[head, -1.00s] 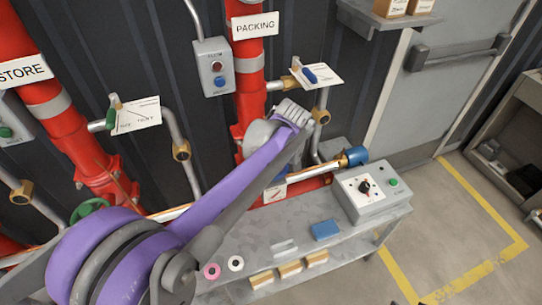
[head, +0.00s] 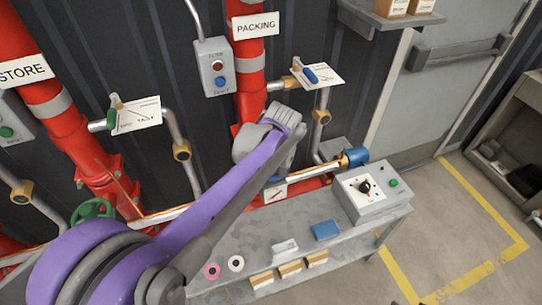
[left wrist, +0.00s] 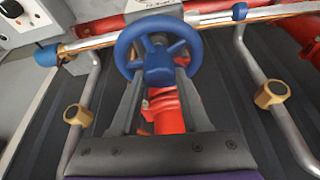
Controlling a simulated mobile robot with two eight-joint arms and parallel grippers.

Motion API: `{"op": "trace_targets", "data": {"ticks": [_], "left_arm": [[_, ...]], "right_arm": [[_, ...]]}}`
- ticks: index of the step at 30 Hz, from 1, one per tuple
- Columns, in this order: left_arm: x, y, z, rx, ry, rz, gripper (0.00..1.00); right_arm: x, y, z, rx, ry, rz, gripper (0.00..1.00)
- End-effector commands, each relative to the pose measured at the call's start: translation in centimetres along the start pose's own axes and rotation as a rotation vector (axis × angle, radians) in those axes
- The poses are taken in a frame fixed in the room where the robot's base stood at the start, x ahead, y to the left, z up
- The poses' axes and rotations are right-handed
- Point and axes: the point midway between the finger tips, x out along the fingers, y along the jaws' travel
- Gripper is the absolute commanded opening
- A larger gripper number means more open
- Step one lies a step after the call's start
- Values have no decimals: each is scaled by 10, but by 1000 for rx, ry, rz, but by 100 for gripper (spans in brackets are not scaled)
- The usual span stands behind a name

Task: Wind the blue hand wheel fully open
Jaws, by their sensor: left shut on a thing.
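The blue hand wheel (left wrist: 127,49) shows in the left wrist view, a ring with spokes and a blue hub, in front of red pipework. My left gripper (left wrist: 158,79) has its two dark fingers at the near side of the wheel, one on each side of the hub, and is shut on the wheel. In the head view my purple left arm and wrist hide most of the wheel; only a bit of blue shows below the wrist. The fingertips are hidden there. My right gripper is in neither view.
A metal bench (head: 300,262) carries a grey control box (head: 372,193), a blue block (head: 326,230) and small rings. The red PACKING pipe (head: 252,80) rises behind my wrist. A green wheel (head: 92,210) is at the left. Open floor lies to the right.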

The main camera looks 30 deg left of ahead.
Motion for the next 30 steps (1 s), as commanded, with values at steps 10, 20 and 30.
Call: {"op": "trace_targets", "data": {"ticks": [10, 20, 30], "left_arm": [[0, 1, 0, -200, -1, -85, 0], [0, 1, -1, -609, -1, -255, 0], [0, 0, 0, -651, 0, -272, 0]], "right_arm": [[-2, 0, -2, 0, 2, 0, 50], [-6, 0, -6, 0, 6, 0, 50], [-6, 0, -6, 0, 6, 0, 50]]}}
